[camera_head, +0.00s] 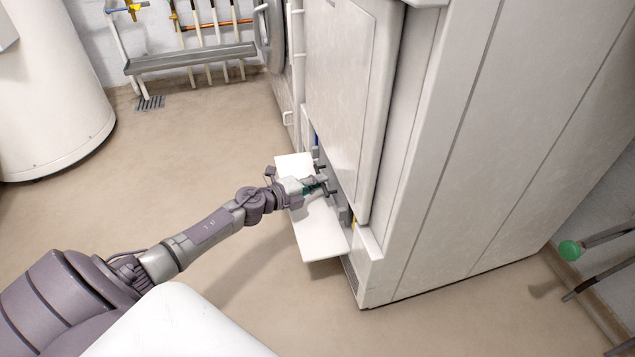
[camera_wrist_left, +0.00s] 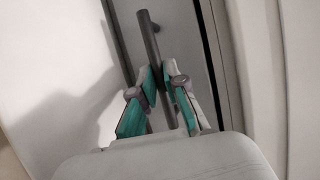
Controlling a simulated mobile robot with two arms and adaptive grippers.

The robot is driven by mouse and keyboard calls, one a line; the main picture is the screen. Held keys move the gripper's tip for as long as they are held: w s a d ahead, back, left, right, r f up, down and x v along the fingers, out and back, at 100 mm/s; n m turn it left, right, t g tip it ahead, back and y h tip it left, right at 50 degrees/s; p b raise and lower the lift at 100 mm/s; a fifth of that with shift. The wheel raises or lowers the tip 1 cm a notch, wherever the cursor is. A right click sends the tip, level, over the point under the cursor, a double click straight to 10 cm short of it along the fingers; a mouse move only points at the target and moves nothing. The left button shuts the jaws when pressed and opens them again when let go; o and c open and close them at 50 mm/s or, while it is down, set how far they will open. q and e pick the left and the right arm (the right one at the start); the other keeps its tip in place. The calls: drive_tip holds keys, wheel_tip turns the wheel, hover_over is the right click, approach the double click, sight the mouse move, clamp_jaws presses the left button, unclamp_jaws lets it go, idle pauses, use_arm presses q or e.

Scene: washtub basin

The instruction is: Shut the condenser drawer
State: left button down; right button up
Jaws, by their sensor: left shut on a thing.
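The condenser drawer (camera_wrist_left: 190,48) shows as a grey front with a dark bar handle (camera_wrist_left: 149,36) in the left wrist view. In the head view its grey front (camera_head: 342,203) sits low in the white machine, behind an open white flap (camera_head: 321,234). How far the drawer stands out is hard to tell. My left gripper (camera_head: 322,183) is at the drawer front above the flap. In the left wrist view its green-padded fingers (camera_wrist_left: 160,84) are shut on the bar handle. My right gripper is not in view.
The white machine (camera_head: 465,130) rises right above and beside the left gripper. A white tank (camera_head: 50,90) stands far left, and a grey trough (camera_head: 190,60) with pipes is at the back wall. A green-knobbed rod (camera_head: 570,250) is at right. The floor on the left is clear.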

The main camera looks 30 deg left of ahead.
sight(332, 180)
use_arm(q)
drive_tip(key=shift+w+d+r, duration=0.1)
drive_tip(key=shift+w+d, duration=0.1)
drive_tip(key=shift+w, duration=0.05)
drive_tip(key=shift+w+d+p, duration=0.7)
drive_tip(key=shift+w+d, duration=0.35)
drive_tip(key=shift+w, duration=0.2)
drive_tip(key=c, duration=1.2)
unclamp_jaws()
drive_tip(key=shift+w+d, duration=0.1)
drive_tip(key=shift+d, duration=0.05)
